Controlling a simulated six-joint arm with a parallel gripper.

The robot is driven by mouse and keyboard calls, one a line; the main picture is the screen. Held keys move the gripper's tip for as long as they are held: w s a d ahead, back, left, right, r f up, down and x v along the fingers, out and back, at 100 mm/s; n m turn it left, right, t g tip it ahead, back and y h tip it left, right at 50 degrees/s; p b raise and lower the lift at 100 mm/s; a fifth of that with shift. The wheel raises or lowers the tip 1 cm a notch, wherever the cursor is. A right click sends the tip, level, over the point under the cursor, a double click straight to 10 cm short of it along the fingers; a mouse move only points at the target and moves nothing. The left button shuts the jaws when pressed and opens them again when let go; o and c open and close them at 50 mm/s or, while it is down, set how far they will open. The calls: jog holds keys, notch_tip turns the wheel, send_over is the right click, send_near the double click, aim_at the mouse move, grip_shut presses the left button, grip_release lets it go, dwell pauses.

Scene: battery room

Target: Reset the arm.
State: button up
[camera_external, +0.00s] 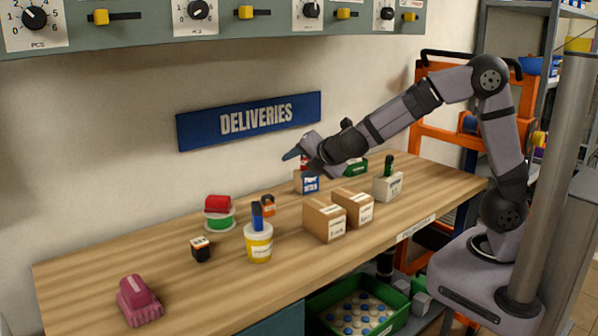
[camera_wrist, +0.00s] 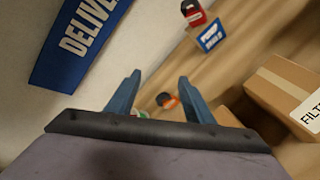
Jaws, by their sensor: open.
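My arm reaches in from the right over the wooden table (camera_external: 100,262). My gripper (camera_external: 290,156) is above the back of the table, just under the DELIVERIES sign (camera_external: 250,118). In the wrist view its two blue fingers (camera_wrist: 158,95) are apart, with nothing held between them. A small orange and black item (camera_wrist: 166,101) shows on the table below and between the fingers. A blue-labelled box with a red thing on it (camera_wrist: 208,34) lies beyond the fingers to the right.
Two cardboard boxes (camera_external: 324,222) (camera_external: 354,206), a yellow-and-white tub (camera_external: 259,245), a red-and-green stack (camera_external: 219,212), a small black item (camera_external: 200,249) and a pink item (camera_external: 138,300) stand on the table. A grey box (camera_external: 387,188) is right.

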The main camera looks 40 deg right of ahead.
jog(key=s+d+f+m+g+h+p, duration=0.1)
jog(key=s+d+m+g+p, duration=0.1)
jog(key=s+d+m, duration=0.5)
jog(key=s+d+f+m+g+h+p, duration=0.1)
jog(key=s+d+m+g+h, duration=0.2)
jog(key=d, duration=0.5)
jog(key=s+d+f+m+g+p, duration=0.1)
jog(key=s+d+m+g+p, duration=0.1)
jog(key=s+d+m, duration=0.4)
jog(key=s+a+f+m+g+y, duration=0.2)
jog(key=s+f+m+g+y, duration=0.3)
jog(key=s, duration=0.6)
jog(key=f+m, duration=0.1)
jog(key=m, duration=0.1)
jog(key=shift+s+a+f+m, duration=0.25)
jog(key=shift+s+f+m, duration=0.1)
jog(key=shift+m, duration=0.05)
